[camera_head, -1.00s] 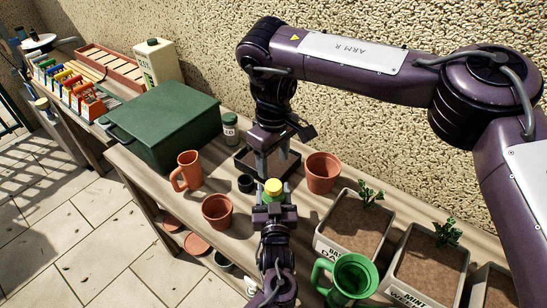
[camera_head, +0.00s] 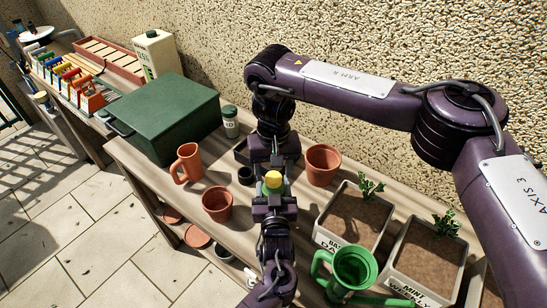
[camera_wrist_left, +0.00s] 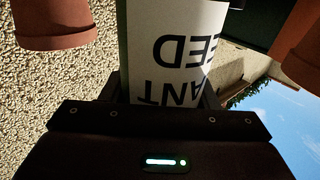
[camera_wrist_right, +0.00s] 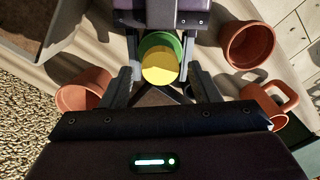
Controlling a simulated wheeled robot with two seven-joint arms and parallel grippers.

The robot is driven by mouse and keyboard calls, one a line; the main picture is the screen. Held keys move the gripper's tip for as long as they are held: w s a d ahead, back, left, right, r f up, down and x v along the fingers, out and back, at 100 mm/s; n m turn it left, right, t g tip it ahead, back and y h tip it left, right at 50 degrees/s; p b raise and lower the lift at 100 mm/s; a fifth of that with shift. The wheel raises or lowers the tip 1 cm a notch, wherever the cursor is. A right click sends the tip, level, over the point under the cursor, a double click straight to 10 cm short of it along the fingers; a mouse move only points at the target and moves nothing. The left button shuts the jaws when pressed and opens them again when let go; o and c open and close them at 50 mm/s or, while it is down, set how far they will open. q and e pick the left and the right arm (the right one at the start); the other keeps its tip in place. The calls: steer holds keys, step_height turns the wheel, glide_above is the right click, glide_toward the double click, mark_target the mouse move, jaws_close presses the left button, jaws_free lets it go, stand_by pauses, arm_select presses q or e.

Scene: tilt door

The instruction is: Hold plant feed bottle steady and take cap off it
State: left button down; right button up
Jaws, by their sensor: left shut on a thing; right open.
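The plant feed bottle has a yellow cap (camera_head: 272,179) on top and a green shoulder just below it. Its white label (camera_wrist_left: 175,50) with dark letters fills the left wrist view, upside down there. My left gripper (camera_head: 273,197) is shut on the bottle's body. My right gripper (camera_wrist_right: 165,85) is open, its fingers on both sides of the cap (camera_wrist_right: 160,68) in the right wrist view, apart from it as far as I can see. In the head view the right gripper is just behind the cap, its fingertips partly hidden.
Terracotta pots (camera_head: 217,203) (camera_head: 322,165) and an orange mug (camera_head: 187,163) stand close around the bottle. A green box (camera_head: 165,115) is at left. Planters (camera_head: 352,222) and a green watering can (camera_head: 352,272) are at right.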

steer(key=shift+f, duration=0.75)
